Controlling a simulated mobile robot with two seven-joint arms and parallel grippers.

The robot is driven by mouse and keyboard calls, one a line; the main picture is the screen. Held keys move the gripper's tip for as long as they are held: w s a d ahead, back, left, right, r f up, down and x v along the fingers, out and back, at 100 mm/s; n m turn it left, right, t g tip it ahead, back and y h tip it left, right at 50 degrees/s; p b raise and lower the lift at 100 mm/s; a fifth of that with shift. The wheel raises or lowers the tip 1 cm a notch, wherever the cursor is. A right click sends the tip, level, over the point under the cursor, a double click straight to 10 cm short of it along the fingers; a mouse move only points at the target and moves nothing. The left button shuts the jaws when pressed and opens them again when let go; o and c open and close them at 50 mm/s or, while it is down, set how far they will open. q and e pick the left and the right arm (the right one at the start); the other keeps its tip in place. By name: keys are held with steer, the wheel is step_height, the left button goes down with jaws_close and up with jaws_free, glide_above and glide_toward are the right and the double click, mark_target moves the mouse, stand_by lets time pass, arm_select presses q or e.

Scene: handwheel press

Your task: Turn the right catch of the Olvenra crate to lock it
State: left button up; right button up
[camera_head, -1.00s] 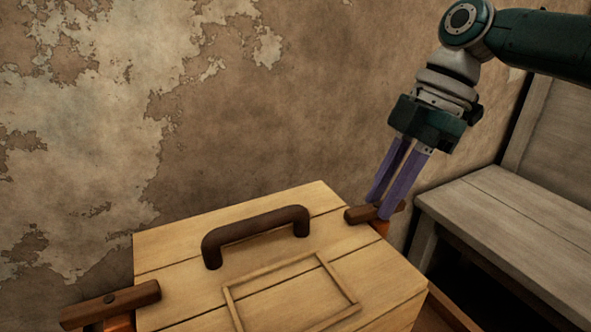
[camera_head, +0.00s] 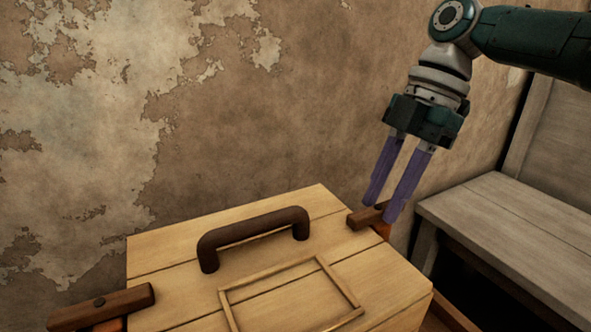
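The Olvenra crate (camera_head: 165,285) is a pale wooden box with a plank lid and a dark brown handle (camera_head: 255,232). The right catch (camera_head: 363,218) is a brown wooden bar at the lid's right edge, with its left end over the lid; its right end is partly hidden by my gripper. My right gripper (camera_head: 383,207) has two purple fingers pointing down at this catch. The fingers are apart, with the tips around or just above the bar's right part; I cannot tell whether they touch it. My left gripper is out of view.
A second brown catch (camera_head: 101,306) lies across the lid's left edge. A thin raised frame (camera_head: 288,285) is on the lid. A grey wooden bench (camera_head: 515,225) stands at the right. A stained, peeling wall (camera_head: 260,110) is behind the crate.

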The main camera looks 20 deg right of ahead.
steer(key=shift+o, duration=1.2)
steer(key=shift+r, duration=0.1)
steer(key=p+v, duration=0.2)
steer(key=v, duration=0.6)
steer(key=shift+d+r, duration=0.15)
steer(key=shift+r, duration=0.15)
steer(key=shift+d+r+p, duration=0.25)
steer(key=shift+r+p, duration=0.05)
steer(key=shift+r, duration=0.2)
